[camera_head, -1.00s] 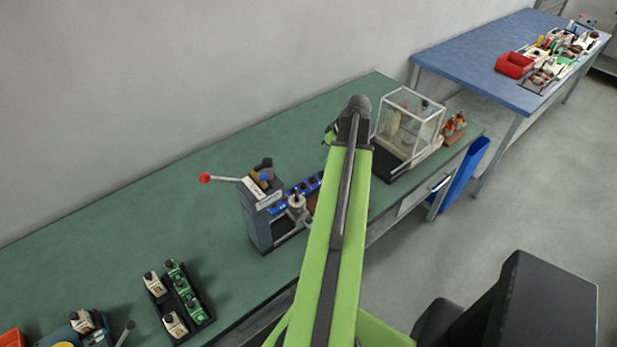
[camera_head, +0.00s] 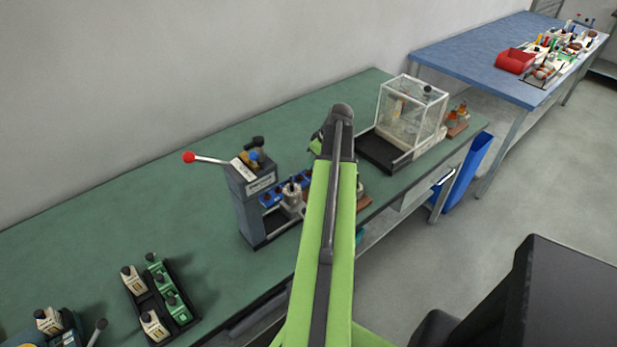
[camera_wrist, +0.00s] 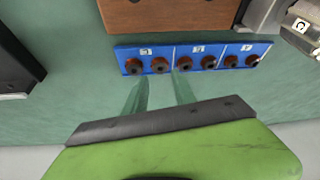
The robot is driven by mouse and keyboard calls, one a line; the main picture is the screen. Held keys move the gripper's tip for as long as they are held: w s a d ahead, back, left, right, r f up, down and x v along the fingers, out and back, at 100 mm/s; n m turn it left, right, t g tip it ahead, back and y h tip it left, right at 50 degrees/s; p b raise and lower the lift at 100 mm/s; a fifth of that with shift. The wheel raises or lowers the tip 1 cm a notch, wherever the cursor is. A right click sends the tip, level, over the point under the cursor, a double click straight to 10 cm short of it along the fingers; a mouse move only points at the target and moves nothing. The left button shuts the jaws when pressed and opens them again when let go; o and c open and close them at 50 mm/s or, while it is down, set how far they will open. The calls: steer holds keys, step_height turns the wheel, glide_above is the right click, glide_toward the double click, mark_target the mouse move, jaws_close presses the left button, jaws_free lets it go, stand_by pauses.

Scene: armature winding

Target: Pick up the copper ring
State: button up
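In the wrist view a blue rack (camera_wrist: 172,54) holds a row of small reddish-brown copper rings with dark centres, in pairs under white labels. One copper ring (camera_wrist: 158,65) sits just beyond the space between my fingers; which ring the task means I cannot tell. My gripper (camera_wrist: 160,80) has two translucent green fingers, open with a clear gap and nothing between them. Their tips are at the near edge of the rack; whether they touch it I cannot tell. In the head view the blue rack (camera_head: 271,198) is partly hidden by the press and my arm.
A brown wooden block (camera_wrist: 165,14) lies just beyond the rack. A grey press (camera_head: 256,205) with a red-knobbed lever stands left of my arm, and a clear box (camera_head: 412,110) to its right. A black tray (camera_head: 185,322) of parts is at lower left. Green bench is free behind.

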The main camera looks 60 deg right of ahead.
mark_target(307, 172)
steer(key=b+x, duration=0.4)
steer(key=x, duration=0.1)
steer(key=shift+a, duration=0.1)
steer(key=shift+s+r, duration=0.1)
steer(key=shift+r, duration=0.05)
jaws_close()
